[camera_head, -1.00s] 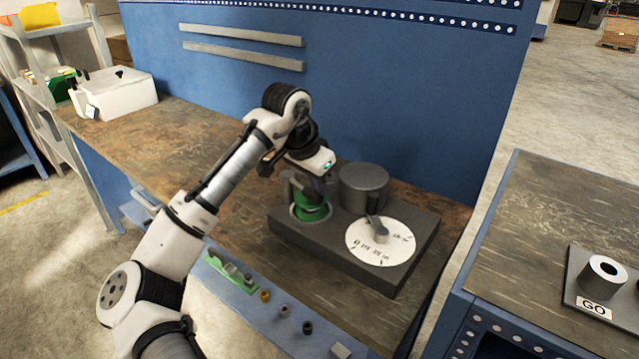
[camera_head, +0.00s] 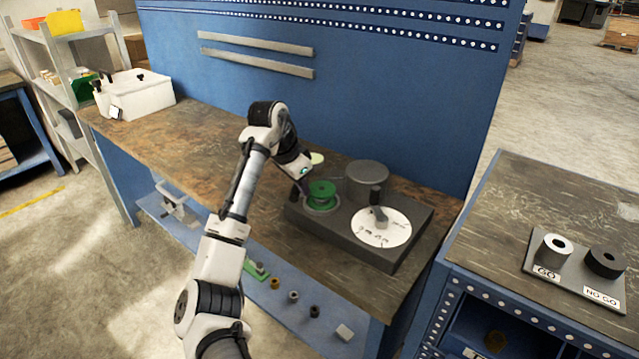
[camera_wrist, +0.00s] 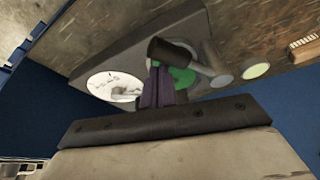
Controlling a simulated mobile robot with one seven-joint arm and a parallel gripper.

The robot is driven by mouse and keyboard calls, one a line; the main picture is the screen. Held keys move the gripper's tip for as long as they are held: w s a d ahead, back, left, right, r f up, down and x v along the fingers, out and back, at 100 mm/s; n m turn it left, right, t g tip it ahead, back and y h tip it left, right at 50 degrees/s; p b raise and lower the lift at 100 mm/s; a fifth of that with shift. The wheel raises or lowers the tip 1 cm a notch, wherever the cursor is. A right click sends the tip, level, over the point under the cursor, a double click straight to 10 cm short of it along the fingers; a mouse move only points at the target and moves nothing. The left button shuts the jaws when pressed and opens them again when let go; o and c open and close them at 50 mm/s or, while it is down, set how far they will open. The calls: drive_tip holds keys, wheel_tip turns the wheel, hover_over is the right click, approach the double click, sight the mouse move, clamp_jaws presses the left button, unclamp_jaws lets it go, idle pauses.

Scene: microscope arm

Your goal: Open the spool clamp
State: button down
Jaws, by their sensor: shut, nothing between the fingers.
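The green spool (camera_head: 321,194) sits in its round seat on the dark grey block (camera_head: 362,252). Its top shows clear in the head view, and part of its green also shows behind the fingers in the wrist view (camera_wrist: 184,76). My gripper (camera_head: 301,190) is low at the spool's left side, with the fingers partly hidden. In the wrist view its purple fingers (camera_wrist: 159,88) are together and empty. A dark rounded bar (camera_wrist: 176,52), seemingly part of the clamp, crosses just beyond the fingertips. I cannot tell whether they touch it, or how far the clamp stands open.
A large grey cylinder (camera_head: 367,184) and a white dial (camera_head: 382,228) with a knob stand right of the spool. A pale green disc (camera_head: 317,158) lies behind my gripper. The blue back panel (camera_head: 400,100) rises behind.

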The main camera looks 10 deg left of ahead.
drive_tip(key=shift+a+p, duration=0.3)
drive_tip(key=shift+a, duration=0.5)
drive_tip(key=shift+w+a+m+p, duration=0.2)
drive_tip(key=shift+a+m+p, duration=0.25)
drive_tip(key=shift+a, duration=0.55)
drive_tip(key=shift+w+a+m+p, duration=0.25)
drive_tip(key=shift+a+p, duration=0.25)
drive_tip(key=shift+a, duration=0.45)
drive_tip(key=shift+a+r, duration=0.15)
drive_tip(key=shift+a, duration=0.05)
drive_tip(key=shift+d, duration=0.1)
